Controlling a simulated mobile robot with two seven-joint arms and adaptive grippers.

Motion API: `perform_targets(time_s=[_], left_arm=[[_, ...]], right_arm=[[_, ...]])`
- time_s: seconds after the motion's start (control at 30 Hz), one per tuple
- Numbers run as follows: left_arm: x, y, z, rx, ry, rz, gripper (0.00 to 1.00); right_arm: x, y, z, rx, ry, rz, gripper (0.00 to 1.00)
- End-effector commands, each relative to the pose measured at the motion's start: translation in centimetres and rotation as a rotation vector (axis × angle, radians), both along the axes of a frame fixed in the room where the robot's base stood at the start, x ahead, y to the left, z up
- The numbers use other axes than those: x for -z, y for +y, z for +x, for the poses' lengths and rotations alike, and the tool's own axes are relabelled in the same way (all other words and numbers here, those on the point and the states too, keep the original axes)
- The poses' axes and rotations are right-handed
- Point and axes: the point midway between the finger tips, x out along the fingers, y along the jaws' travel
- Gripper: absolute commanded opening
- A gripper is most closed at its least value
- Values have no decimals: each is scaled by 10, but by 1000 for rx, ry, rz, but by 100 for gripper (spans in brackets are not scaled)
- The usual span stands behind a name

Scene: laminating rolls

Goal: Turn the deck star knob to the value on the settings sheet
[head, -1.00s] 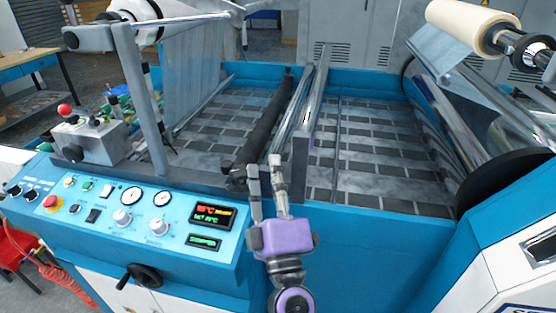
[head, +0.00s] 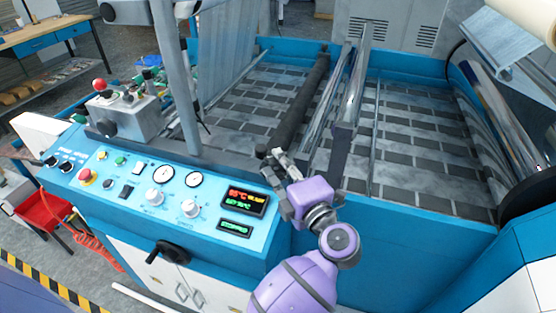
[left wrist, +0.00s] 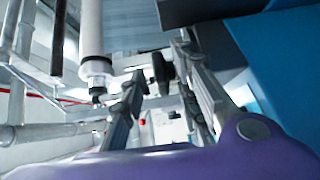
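My left gripper (head: 268,158) is over the back right corner of the blue control panel, beside the near end of the black roller. In the left wrist view its two fingers (left wrist: 160,75) stand apart, open, with nothing clearly held. A dark knob-like part (left wrist: 162,70) shows between the fingertips there; I cannot tell if it touches them. In the head view a small dark part (head: 261,150) at the fingertips may be the star knob, but it is too small to be sure. I make out no settings sheet. My right gripper is not in view.
The control panel (head: 105,200) carries gauges, switches, a red stop button (head: 86,175) and a lit display (head: 243,202). A grey post (head: 180,80) and a grey box with a red-ball lever (head: 125,115) stand to the left.

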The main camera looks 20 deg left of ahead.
Motion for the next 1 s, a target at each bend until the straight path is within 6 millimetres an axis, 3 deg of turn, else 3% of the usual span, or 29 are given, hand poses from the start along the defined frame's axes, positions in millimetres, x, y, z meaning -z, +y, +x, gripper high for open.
perform_targets(time_s=[0.4,0.63,1.0], left_arm=[[1,10,10,0,1,-2,29],[1,10,10,0,0,-1,1],[-1,10,9,21,-3,-2,0]], right_arm=[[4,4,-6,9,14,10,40],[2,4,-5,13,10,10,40],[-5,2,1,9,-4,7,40]])
